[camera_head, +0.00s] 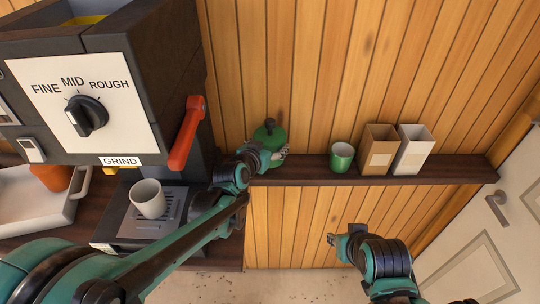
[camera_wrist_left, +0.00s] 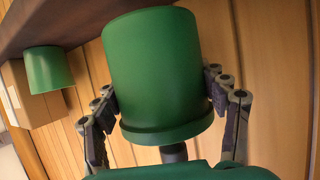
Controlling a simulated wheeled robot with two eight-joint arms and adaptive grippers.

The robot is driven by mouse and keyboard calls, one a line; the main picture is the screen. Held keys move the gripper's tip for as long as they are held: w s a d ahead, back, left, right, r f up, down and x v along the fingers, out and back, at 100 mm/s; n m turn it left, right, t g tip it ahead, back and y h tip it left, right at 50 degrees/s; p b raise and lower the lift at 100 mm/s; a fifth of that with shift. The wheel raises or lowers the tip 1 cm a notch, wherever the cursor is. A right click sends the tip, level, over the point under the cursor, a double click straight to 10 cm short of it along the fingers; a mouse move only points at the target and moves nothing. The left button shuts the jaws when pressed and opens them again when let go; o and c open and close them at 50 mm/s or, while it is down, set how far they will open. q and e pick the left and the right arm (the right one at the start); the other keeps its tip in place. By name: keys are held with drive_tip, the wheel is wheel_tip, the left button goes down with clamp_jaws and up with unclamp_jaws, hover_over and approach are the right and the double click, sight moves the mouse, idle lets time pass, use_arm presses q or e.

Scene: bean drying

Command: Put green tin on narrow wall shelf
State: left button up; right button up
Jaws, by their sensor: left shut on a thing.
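The green tin (camera_head: 270,134), with a knob on its lid, is at the left end of the narrow wall shelf (camera_head: 310,172). It fills the middle of the left wrist view (camera_wrist_left: 152,68). My left gripper (camera_head: 277,155) is shut on the tin, with a finger on each side of it. I cannot tell whether the tin's base touches the shelf; the gripper hides its lower part in the head view. The shelf also shows as a dark board in the left wrist view (camera_wrist_left: 60,22). My right gripper (camera_head: 332,239) is below the shelf, away from the tin; its jaws are unclear.
A green cup (camera_head: 342,157) and two open boxes, one tan (camera_head: 379,148) and one white (camera_head: 414,149), stand further right on the shelf. A grinder with a red lever (camera_head: 187,134) is at left, above a white cup (camera_head: 148,198). Shelf room shows between tin and green cup.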

use_arm(q)
wheel_tip(320, 180, down, 4)
drive_tip(key=shift+r+b, duration=0.15)
drive_tip(key=shift+b, duration=0.5)
drive_tip(key=o, duration=1.4)
